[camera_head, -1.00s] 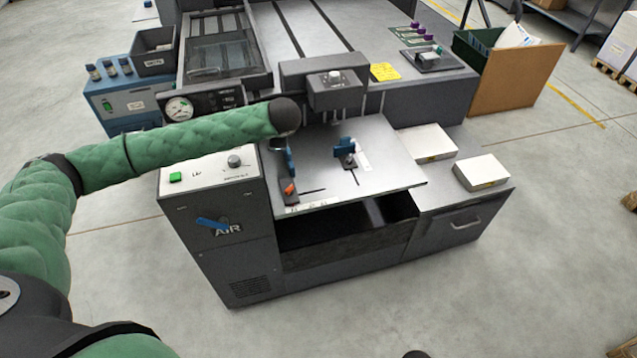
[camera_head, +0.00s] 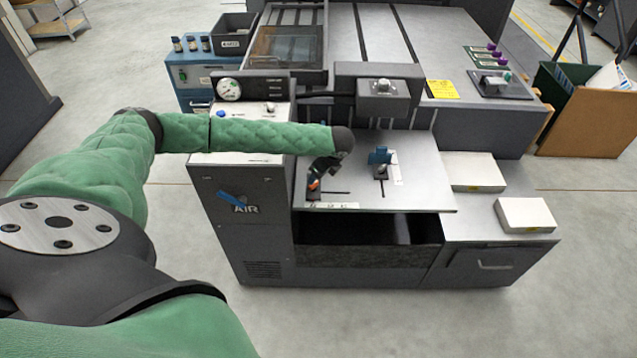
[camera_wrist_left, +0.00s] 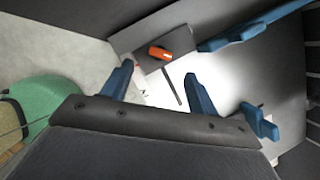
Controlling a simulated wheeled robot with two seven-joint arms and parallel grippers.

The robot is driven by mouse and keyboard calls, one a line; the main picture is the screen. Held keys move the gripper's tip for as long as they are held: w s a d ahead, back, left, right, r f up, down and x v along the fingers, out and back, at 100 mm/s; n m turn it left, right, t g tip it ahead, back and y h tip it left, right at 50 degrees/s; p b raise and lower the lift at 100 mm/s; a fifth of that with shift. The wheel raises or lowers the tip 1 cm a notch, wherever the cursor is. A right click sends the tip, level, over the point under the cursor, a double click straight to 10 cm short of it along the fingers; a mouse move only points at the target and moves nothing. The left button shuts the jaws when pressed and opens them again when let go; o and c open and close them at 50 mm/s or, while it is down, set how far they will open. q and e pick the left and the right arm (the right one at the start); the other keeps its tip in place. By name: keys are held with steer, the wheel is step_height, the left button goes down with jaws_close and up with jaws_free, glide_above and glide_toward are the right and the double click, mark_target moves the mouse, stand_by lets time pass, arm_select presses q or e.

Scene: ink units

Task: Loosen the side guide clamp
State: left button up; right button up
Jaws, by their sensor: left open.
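A small orange lever (camera_head: 313,184) sits on a dark block at the left front of the grey metal plate (camera_head: 425,180), and I take it for the side guide clamp. It also shows in the left wrist view (camera_wrist_left: 158,53). My left gripper (camera_head: 318,174) points down over the left part of the plate, close to the lever. In the left wrist view its blue fingers (camera_wrist_left: 158,88) are apart with nothing between them; the lever lies beyond them, not visibly touched. A blue-topped piece (camera_head: 380,157) stands on the plate to the right. My right gripper is out of view.
A dark head (camera_head: 378,97) overhangs the back of the plate. The cabinet with the blue AIR handle (camera_head: 232,198) stands to the left. White paper stacks (camera_head: 473,171) lie to the right. A long blue bar (camera_wrist_left: 255,25) crosses the wrist view's upper right.

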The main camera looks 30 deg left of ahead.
mark_target(315, 185)
arm_select(q)
steer(key=shift+m, duration=0.7)
steer(key=shift+p+x, duration=1.2)
steer(key=shift+x, duration=2.65)
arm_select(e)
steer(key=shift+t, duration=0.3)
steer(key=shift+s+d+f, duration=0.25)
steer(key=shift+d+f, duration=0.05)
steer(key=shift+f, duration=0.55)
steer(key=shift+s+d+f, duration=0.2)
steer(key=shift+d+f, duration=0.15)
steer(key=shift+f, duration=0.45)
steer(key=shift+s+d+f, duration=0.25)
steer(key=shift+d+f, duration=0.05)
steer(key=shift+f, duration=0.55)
arm_select(q)
steer(key=shift+d, duration=0.1)
steer(key=c, duration=1)
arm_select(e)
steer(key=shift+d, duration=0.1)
